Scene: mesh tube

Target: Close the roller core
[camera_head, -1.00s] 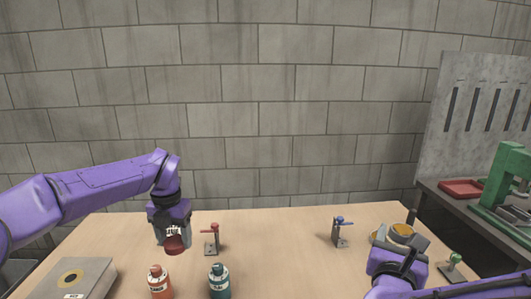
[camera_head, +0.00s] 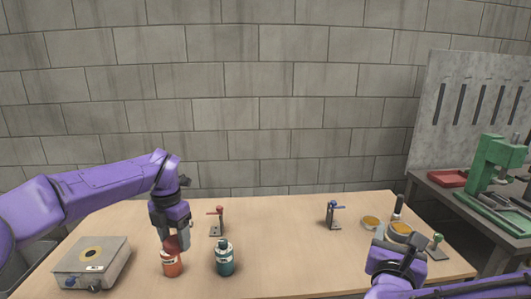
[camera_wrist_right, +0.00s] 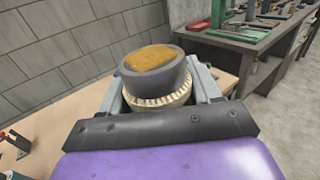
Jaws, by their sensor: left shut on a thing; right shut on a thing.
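My left gripper (camera_head: 171,236), at the left of the table in the head view, is shut on a small dark red piece (camera_head: 171,244), mostly hidden by the fingers. The piece is directly above an orange-red bottle (camera_head: 172,266); I cannot tell whether they touch. My right gripper (camera_wrist_right: 160,98) is shut on a round roller core (camera_wrist_right: 156,77) with a dark grey rim, amber top face and cream toothed ring below. The core also shows at the right of the head view (camera_head: 399,232). A second amber-topped round piece (camera_head: 371,222) lies beside it.
A teal bottle (camera_head: 224,261) stands right of the orange-red one. A red-handled stand (camera_head: 216,224), blue-handled stand (camera_head: 334,217) and green-handled stand (camera_head: 437,249) are on the table. A grey box (camera_head: 92,263) sits at left. The table middle is clear.

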